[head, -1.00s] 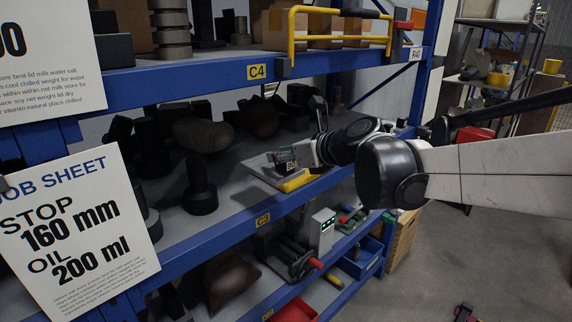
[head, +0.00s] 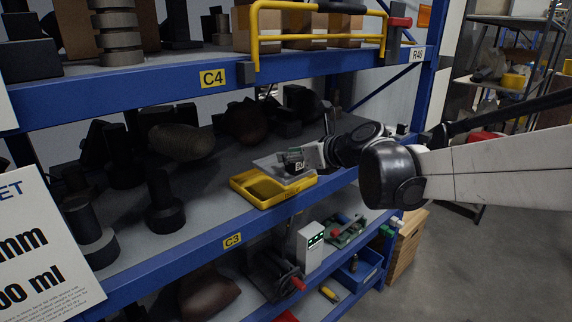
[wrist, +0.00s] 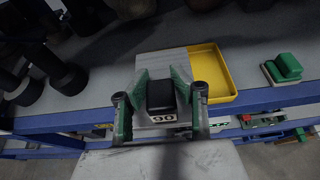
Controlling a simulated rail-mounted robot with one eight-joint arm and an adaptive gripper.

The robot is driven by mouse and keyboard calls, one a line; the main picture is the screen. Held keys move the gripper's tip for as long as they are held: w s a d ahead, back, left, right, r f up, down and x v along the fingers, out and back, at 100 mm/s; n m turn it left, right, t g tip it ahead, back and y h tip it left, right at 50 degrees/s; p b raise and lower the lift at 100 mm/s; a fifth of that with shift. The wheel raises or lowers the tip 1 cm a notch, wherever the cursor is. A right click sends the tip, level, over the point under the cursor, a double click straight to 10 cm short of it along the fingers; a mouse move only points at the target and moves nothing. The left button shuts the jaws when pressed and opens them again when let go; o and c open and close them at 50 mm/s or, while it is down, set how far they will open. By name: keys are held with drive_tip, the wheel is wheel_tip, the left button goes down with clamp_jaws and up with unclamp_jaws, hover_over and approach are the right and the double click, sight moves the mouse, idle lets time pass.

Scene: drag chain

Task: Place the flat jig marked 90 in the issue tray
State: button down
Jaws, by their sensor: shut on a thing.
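My gripper (wrist: 160,110) is shut on the dark block of the flat jig, whose white label (wrist: 165,119) reads 90 in the wrist view. The jig's thin grey plate (wrist: 165,64) extends beyond the fingers. In the head view the plate (head: 279,165) overlaps the back and right of the yellow issue tray (head: 240,186), apparently above it. The tray lies near the front edge of the middle shelf, its left and front parts uncovered. In the wrist view its right side (wrist: 228,72) shows bare. Whether plate and tray touch, I cannot tell.
Dark cylindrical parts (head: 163,205) stand on the shelf left of the tray. A green block (wrist: 285,68) lies right of the tray in the wrist view. The upper shelf with a yellow rail (head: 325,42) hangs above. A white box (head: 310,246) stands on the shelf below.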

drive_tip(key=w+a+f, duration=0.1)
drive_tip(key=w, duration=0.1)
drive_tip(key=w+f, duration=0.2)
drive_tip(key=w, duration=0.1)
drive_tip(key=w+a+f+p, duration=0.1)
drive_tip(key=w+f, duration=0.1)
drive_tip(key=w, duration=0.1)
drive_tip(key=shift+w+a+f, duration=0.15)
drive_tip(key=shift+w+a, duration=0.1)
drive_tip(key=shift+a, duration=0.1)
drive_tip(key=shift+f, duration=2.05)
drive_tip(key=shift+f, duration=0.15)
drive_tip(key=c, duration=1.5)
unclamp_jaws()
